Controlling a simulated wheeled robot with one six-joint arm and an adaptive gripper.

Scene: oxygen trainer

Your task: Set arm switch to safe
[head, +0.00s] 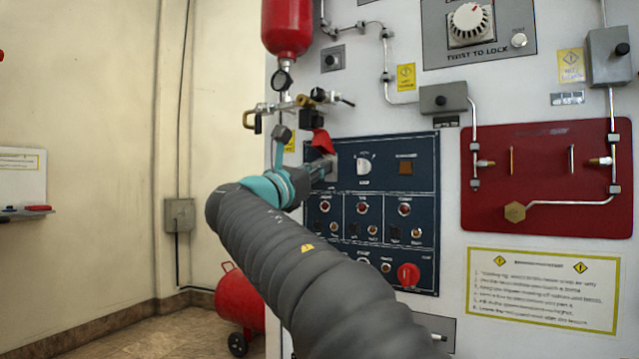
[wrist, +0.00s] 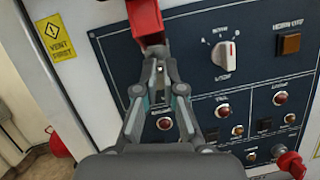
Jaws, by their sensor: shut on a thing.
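The arm switch sits at the upper left of the dark blue control panel (head: 385,160). Its red guard (head: 322,141) is raised and sticks out, and it also shows at the top of the wrist view (wrist: 145,20). My gripper (head: 326,168) reaches the panel just below the guard. In the wrist view, the fingertips of my gripper (wrist: 158,62) are closed together right under the guard, on the switch lever. The lever itself is mostly hidden by the fingers, so its position cannot be told.
A white rotary knob (head: 364,164) and an amber square button (head: 406,168) lie to the right. Several red lamps and a red knob (head: 408,275) are lower on the panel. Brass valve piping (head: 290,105) and a red cylinder (head: 287,25) stand above left, close to my gripper.

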